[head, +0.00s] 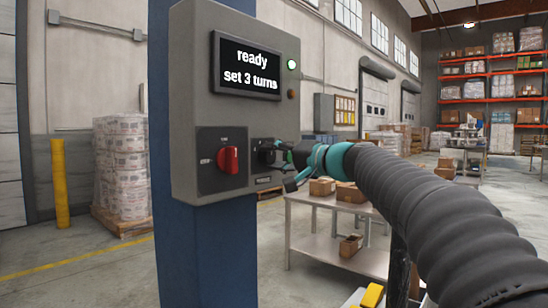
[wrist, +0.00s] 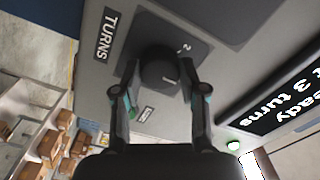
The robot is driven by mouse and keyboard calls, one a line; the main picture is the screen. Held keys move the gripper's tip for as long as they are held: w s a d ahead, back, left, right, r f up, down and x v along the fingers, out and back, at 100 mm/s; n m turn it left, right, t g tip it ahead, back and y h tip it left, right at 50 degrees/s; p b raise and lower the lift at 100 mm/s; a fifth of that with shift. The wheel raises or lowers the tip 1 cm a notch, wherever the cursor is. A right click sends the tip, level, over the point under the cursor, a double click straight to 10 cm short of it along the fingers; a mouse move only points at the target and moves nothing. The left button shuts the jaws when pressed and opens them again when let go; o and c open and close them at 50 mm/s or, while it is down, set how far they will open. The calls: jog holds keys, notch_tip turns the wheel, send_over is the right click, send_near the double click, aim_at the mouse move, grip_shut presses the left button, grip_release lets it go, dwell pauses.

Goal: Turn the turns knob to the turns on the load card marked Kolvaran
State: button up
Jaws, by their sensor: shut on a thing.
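A grey control box (head: 187,95) is fixed to a blue column. Its screen (head: 245,66) reads "ready" and "set 3 turns". The black turns knob (wrist: 158,68) sits on a dark plate beside the label "TURNS" (wrist: 107,35). My gripper (wrist: 158,88) is shut on the turns knob, one finger on each side. In the head view my gripper (head: 278,154) reaches the box from the right and mostly hides the knob. A red rotary switch (head: 229,160) is left of the knob. No load card marked Kolvaran is readable in either view.
A green lamp (head: 292,65) is lit above a dim brown one (head: 292,94). A table (head: 305,200) with cardboard boxes stands behind my arm. A wrapped pallet stack (head: 122,165) and a yellow post (head: 60,183) are at left. Open floor lies between.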

jog(key=shift+m+p, duration=0.3)
jog(key=shift+m, duration=1.6)
jog(key=o, duration=1.1)
jog(key=shift+o, duration=0.2)
jog(key=v, duration=1.2)
